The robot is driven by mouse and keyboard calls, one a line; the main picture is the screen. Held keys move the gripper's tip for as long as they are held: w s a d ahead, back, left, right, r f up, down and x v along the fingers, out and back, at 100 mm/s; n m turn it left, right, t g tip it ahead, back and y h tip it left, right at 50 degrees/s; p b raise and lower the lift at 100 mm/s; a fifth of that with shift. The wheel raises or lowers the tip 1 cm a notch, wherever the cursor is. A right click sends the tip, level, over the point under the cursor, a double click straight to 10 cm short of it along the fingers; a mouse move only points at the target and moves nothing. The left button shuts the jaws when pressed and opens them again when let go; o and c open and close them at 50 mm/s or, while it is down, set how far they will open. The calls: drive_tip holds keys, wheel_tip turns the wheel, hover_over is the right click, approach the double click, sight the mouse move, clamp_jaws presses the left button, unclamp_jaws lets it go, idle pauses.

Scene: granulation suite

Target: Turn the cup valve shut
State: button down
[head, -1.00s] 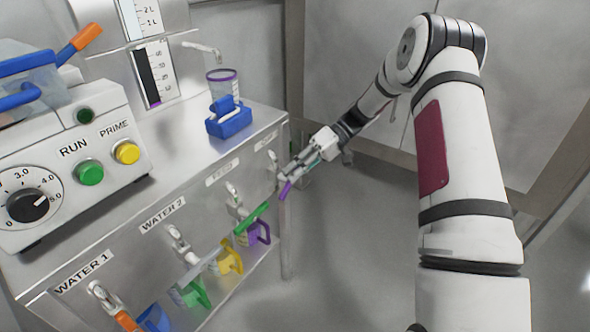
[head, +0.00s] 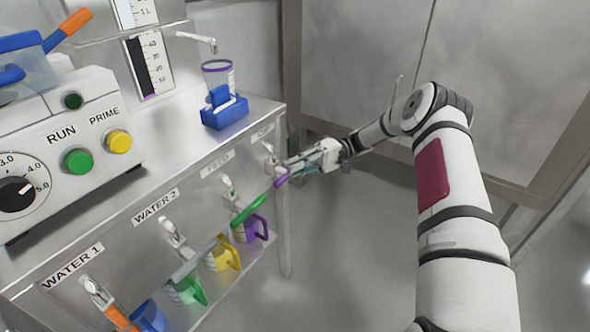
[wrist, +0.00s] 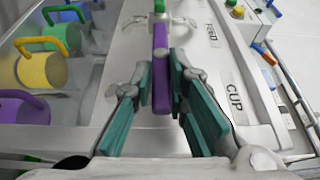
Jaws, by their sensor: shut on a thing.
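The cup valve has a purple lever (head: 281,181) at the far right end of the bench front, below the CUP label (head: 263,132). In the wrist view the purple lever (wrist: 161,62) runs lengthwise between the teal finger pads, pointing toward the FEED valve. My gripper (head: 290,167) is shut on this lever; its fingers also show in the wrist view (wrist: 161,88). In the head view the lever slants down and left from the fingers. The valve body is largely hidden behind the gripper.
The FEED valve's green lever (head: 248,209) is close on the left. Purple (head: 249,229), yellow (head: 222,252), green (head: 186,289) and blue (head: 150,316) jugs stand below along the front. A blue holder (head: 225,114) with a clear cup stands on top. Floor to the right is free.

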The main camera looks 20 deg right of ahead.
drive_tip(key=shift+a+r, duration=0.1)
drive_tip(key=shift+a, duration=0.05)
drive_tip(key=c, duration=1.5)
unclamp_jaws()
drive_tip(key=shift+c, duration=0.2)
drive_tip(key=v, duration=0.7)
drive_tip(key=shift+d, duration=0.3)
drive_tip(key=shift+w, duration=0.1)
